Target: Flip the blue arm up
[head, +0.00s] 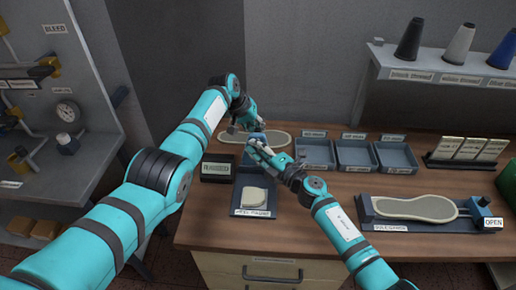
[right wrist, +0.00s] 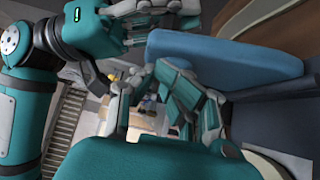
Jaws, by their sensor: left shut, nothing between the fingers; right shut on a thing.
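The blue arm is a flat, rounded blue bar (right wrist: 225,55), large in the right wrist view beside my right fingers. In the head view only a small blue part (head: 263,135) shows between my two grippers, above the back of the heel stand (head: 241,192). My right gripper (head: 256,146) is shut on it; the contact itself is mostly hidden. Its fingers (right wrist: 155,95) fill the middle of the right wrist view. My left gripper (head: 240,127) is shut and empty, just behind and left of the right one. It also shows at the top of the right wrist view (right wrist: 155,10).
Three blue-grey trays (head: 355,171) stand right of the grippers. A gauge holding a sole (head: 415,208), with an "OPEN" tag, is at right. A black labelled block (head: 216,170) and another sole (head: 265,134) are close by. A grey shelf unit (head: 105,120) stands left.

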